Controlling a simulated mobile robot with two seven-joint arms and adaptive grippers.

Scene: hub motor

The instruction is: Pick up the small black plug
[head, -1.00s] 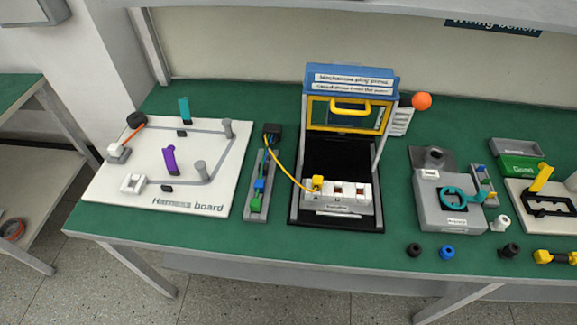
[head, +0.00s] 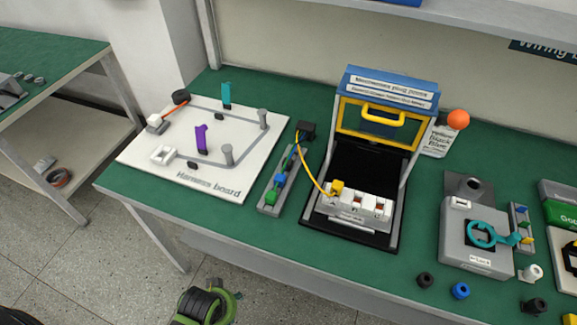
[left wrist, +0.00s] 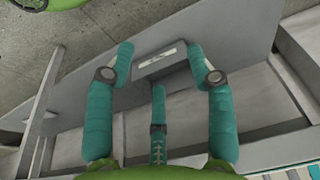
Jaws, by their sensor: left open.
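Two small black plug-like pieces stand near the bench's front edge in the head view: one (head: 425,280) left of a blue piece (head: 460,290), the other (head: 533,305) further right. A black block (head: 307,130) with wires sits at the top of the grey strip with coloured connectors. I cannot tell which one is the task's plug. My left gripper (left wrist: 160,62) is open and empty in the left wrist view, with teal fingers apart. In the head view, a black and green part of my arm shows at the bottom, below the bench front. My right gripper is not in view.
The green bench holds a white harness board (head: 235,180), a blue-topped press (head: 385,85) with a raised yellow-framed guard, and a grey fixture (head: 478,255) with a teal ring. An orange ball (head: 458,119) stands beside the press. Another bench (head: 50,50) is at left.

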